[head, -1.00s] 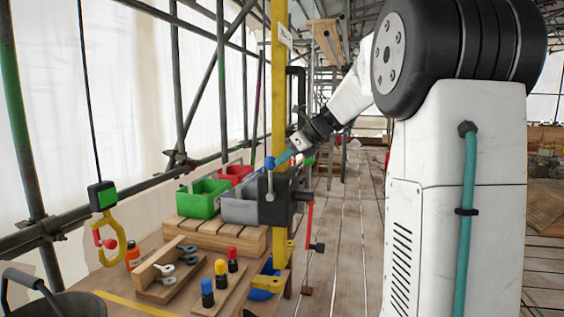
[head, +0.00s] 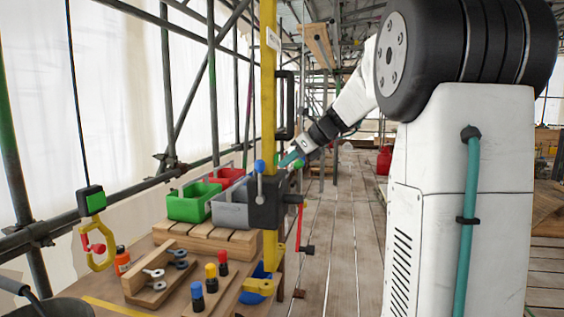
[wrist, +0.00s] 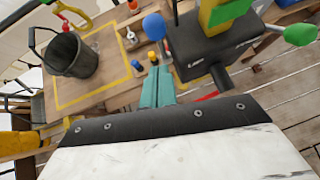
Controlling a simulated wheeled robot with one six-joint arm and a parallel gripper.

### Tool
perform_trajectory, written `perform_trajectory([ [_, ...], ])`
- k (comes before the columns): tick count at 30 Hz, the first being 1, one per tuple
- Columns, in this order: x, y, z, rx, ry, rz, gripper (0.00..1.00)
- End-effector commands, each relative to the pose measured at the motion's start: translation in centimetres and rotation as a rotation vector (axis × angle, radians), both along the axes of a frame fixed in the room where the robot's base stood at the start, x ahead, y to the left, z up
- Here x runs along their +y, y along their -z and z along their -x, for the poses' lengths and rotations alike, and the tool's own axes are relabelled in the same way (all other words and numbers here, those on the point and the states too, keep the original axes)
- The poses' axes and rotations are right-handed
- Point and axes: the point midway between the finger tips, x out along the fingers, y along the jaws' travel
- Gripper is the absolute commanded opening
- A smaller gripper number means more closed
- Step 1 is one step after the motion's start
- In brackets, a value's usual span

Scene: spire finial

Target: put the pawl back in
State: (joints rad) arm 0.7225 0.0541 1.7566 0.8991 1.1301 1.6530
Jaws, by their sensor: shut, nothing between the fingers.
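A black housing (head: 266,207) sits on the yellow upright mast (head: 268,100); it also shows in the wrist view (wrist: 205,50). It has a lever with a blue ball knob (head: 259,166), a green knob (head: 299,164) and a red crank handle (head: 299,228). My gripper (head: 289,158) has teal fingers, shut and empty, just above and behind the housing in the head view. In the wrist view the closed fingertips (wrist: 157,70) are below the blue knob, apparently clear of it. I cannot pick out the pawl for sure; small metal pieces (head: 155,273) sit on a wooden rack.
Green (head: 190,206) and grey (head: 229,214) bins stand on a slatted wooden block. Several coloured-top pegs (head: 197,292) stand on the bench. A black bucket (wrist: 70,55) is at the bench end. Scaffold poles line the left; the plank walkway (head: 340,230) looks clear.

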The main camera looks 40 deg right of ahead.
Motion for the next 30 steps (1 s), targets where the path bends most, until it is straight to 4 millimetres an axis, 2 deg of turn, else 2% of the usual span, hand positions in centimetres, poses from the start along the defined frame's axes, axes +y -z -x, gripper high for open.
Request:
perform_trajectory([
  [1,-0.4,-1.4,0.8,-0.007,0.001,0.005,0.00],
  [3,-1.2,-2.5,2.0,-0.006,0.006,0.005,0.00],
  [9,-2.9,-5.3,4.7,-0.003,0.013,0.005,0.00],
  [12,-3.3,-6.1,5.5,-0.003,0.012,0.004,0.00],
  [18,-3.4,-6.8,6.0,-0.003,0.010,0.003,0.00],
  [30,-3.3,-6.8,6.0,-0.001,0.007,0.003,0.00],
])
